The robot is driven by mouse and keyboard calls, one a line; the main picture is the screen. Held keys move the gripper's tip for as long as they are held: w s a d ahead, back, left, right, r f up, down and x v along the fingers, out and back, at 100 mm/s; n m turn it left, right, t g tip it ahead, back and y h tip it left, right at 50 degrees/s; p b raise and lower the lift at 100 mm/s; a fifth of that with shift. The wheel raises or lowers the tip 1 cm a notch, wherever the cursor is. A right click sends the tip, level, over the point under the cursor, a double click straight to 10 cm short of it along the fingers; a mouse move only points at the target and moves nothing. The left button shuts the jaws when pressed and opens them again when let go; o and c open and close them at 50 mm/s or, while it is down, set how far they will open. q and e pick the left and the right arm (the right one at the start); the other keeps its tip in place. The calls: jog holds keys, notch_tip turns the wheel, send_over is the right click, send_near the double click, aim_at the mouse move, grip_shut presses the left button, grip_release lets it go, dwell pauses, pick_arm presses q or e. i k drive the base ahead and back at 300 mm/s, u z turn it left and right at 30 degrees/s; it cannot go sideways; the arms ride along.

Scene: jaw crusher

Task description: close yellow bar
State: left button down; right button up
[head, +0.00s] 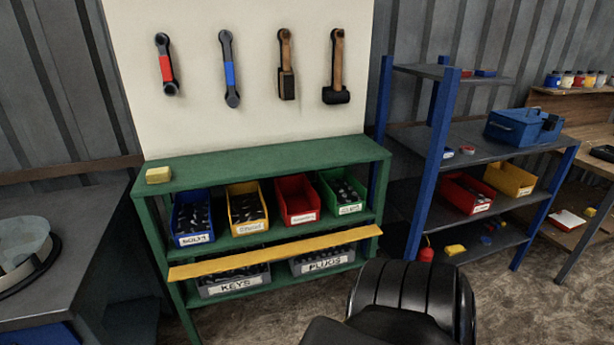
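The yellow bar (275,254) is a long flat strip across the front of the green shelf unit (262,157). It runs slightly tilted in the picture, lower at its left end and higher at its right end. It passes in front of the lower shelf, above the grey KEYS bin (233,286) and the grey PLUGS bin (322,265), and partly covers their tops. Its right end reaches the shelf's right post. I cannot tell how it is fastened.
Blue, yellow, red and green bins (298,201) fill the upper shelf. A grey table (75,265) is at left, a blue-posted rack (435,150) at right.

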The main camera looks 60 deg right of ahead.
aim_at(278, 253)
jog(key=k, duration=0.15)
jog(key=z, duration=0.9)
jog(key=i, duration=0.5)
